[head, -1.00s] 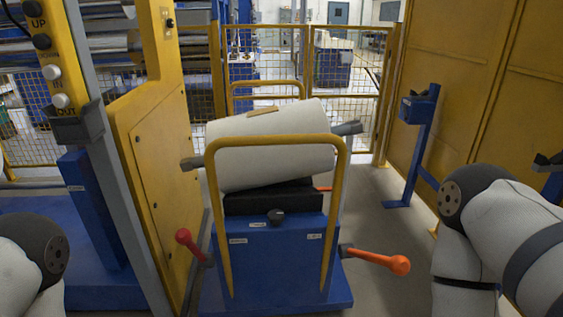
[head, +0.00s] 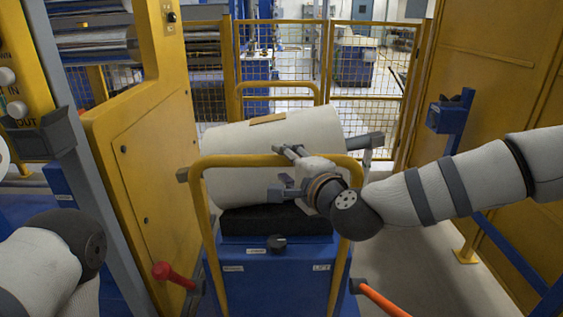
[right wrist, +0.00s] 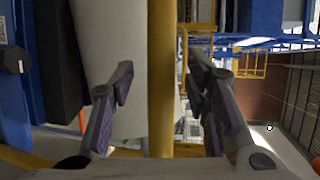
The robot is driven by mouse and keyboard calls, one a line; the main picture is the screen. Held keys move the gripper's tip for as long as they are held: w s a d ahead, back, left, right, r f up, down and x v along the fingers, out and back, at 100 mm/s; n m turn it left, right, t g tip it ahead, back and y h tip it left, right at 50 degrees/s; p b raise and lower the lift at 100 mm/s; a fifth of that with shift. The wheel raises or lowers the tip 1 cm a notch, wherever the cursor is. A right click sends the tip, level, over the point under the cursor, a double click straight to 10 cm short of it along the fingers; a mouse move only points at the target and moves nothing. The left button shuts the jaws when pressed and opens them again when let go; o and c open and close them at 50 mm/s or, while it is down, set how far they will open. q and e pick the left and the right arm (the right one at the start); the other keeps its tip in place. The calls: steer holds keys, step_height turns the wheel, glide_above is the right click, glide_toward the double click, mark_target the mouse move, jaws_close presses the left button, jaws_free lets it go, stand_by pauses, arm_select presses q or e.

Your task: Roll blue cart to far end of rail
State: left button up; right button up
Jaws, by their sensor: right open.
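The blue cart (head: 275,280) stands in front of me with a yellow push handle (head: 235,160) on its near side. A large white roll (head: 240,140) with dark shaft ends lies across its black top. My right gripper (head: 284,172) is open at the upper right part of the handle, in front of the roll. In the right wrist view, the yellow handle bar (right wrist: 162,80) runs between the two spread fingers, with no finger clearly pressing on it. My left arm shows at lower left, but its gripper is out of view. I cannot make out the rail.
A yellow machine panel (head: 150,150) stands close on the cart's left. A yellow mesh fence (head: 365,120) closes the back. A blue post with a box (head: 450,115) and a yellow wall (head: 490,80) stand right. A red lever (head: 172,275) and an orange lever (head: 380,298) stick out from the cart.

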steer(key=shift+x, duration=1.45)
steer(key=shift+r, duration=0.1)
jaws_close()
